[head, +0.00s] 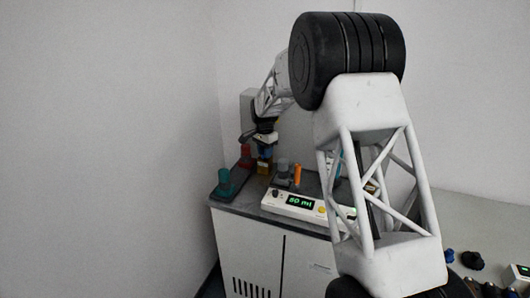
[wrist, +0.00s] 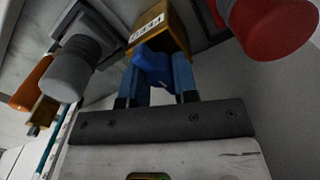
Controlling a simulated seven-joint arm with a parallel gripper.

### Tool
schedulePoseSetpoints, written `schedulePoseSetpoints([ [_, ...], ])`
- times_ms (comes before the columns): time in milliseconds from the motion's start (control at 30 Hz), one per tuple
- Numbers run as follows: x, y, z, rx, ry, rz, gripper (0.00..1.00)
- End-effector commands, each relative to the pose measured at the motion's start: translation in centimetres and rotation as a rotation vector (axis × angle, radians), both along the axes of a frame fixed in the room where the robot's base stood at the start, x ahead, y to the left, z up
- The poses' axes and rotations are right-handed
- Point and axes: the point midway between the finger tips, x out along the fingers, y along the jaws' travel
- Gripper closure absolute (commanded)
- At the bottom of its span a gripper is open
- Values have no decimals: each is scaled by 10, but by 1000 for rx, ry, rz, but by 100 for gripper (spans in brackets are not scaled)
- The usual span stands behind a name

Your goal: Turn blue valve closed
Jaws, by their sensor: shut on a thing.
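The blue valve (wrist: 150,62) is between the blue fingers of my gripper (wrist: 160,78) in the wrist view. The fingers are shut on its handle, with one finger on each side. The valve sits against a brass-coloured block (wrist: 178,24) with a white printed label. In the head view my gripper (head: 264,142) points down at the back left of the counter, above the brass block (head: 264,167). The fingers and arm mostly hide the blue valve there, so its turn angle cannot be told.
A red valve (head: 244,156) stands close left of my gripper; it also shows in the wrist view (wrist: 272,30). A teal valve (head: 225,183) is at the counter's left edge. A grey knob (head: 282,168) and an orange cylinder (head: 297,175) stand right. A white panel (head: 275,203) reads 80 ml.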

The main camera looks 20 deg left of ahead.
Motion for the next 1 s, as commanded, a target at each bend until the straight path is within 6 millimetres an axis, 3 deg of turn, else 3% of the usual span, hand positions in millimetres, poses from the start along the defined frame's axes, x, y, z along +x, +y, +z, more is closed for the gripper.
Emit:
schedulePoseSetpoints([
  [367,0,0,1,-1,-2,223,96],
  [1000,1,1,1,-1,-4,824,96],
])
